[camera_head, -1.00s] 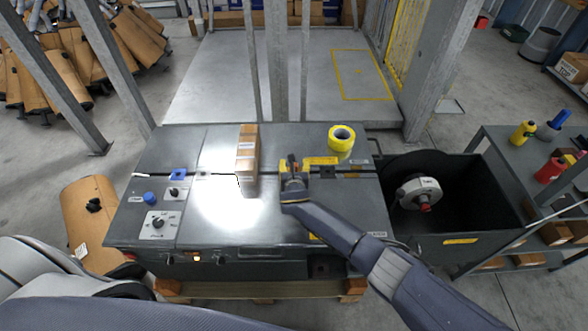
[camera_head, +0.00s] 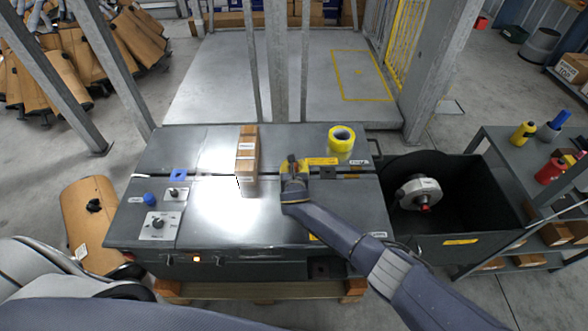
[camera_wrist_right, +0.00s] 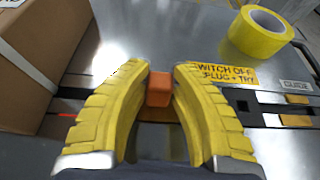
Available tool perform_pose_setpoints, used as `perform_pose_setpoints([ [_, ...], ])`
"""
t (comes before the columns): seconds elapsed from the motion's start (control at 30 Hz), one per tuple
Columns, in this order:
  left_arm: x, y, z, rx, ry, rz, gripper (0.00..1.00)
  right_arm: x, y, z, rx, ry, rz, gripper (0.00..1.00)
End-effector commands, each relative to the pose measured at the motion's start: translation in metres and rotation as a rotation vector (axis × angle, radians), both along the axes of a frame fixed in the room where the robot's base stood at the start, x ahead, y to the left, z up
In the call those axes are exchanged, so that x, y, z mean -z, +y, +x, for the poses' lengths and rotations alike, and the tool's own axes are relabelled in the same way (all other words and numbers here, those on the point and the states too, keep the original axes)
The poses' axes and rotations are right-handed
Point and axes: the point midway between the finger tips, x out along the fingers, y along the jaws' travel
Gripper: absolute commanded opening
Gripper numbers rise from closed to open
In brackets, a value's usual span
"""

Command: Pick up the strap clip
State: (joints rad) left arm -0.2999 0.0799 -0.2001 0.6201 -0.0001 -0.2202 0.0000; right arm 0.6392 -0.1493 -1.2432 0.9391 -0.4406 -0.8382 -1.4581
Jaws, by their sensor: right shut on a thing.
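The strap clip is a small orange block (camera_wrist_right: 159,89) between the two yellow fingertips in the right wrist view. My right gripper (camera_wrist_right: 160,85) is shut on it, with a finger against each side. In the head view, my right gripper (camera_head: 294,168) is over the machine top, between the carton and the yellow tape roll. Only a small orange-red bit of the clip shows there, and the fingers hide most of it. I cannot tell whether the clip is clear of the surface. My left gripper is not in view.
A brown carton (camera_head: 246,158) stands left of my right gripper on the machine top (camera_head: 325,220). A yellow tape roll (camera_head: 341,139) lies behind it to the right. Knobs (camera_head: 158,223) sit at the left. A black bin (camera_head: 455,210) is at the right.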

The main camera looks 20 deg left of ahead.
Motion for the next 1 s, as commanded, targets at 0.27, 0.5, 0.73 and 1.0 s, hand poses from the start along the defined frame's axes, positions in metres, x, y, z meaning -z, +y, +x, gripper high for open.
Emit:
perform_pose_setpoints([
  [0.27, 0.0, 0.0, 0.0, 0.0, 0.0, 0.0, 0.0, -0.005, 0.0, 0.0, 0.002, 0.001, 0.001, 0.0],
  [0.5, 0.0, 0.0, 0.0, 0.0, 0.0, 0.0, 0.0, -0.029, -0.001, 0.0, 0.0, 0.0, 0.002, 0.0],
  [0.73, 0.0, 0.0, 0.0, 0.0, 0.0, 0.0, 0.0, -0.083, 0.0, 0.0, 0.0, -0.003, 0.004, 0.0],
  [1.0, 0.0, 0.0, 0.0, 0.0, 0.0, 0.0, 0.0, -0.144, 0.0, 0.0, -0.001, -0.001, 0.003, 0.0],
])
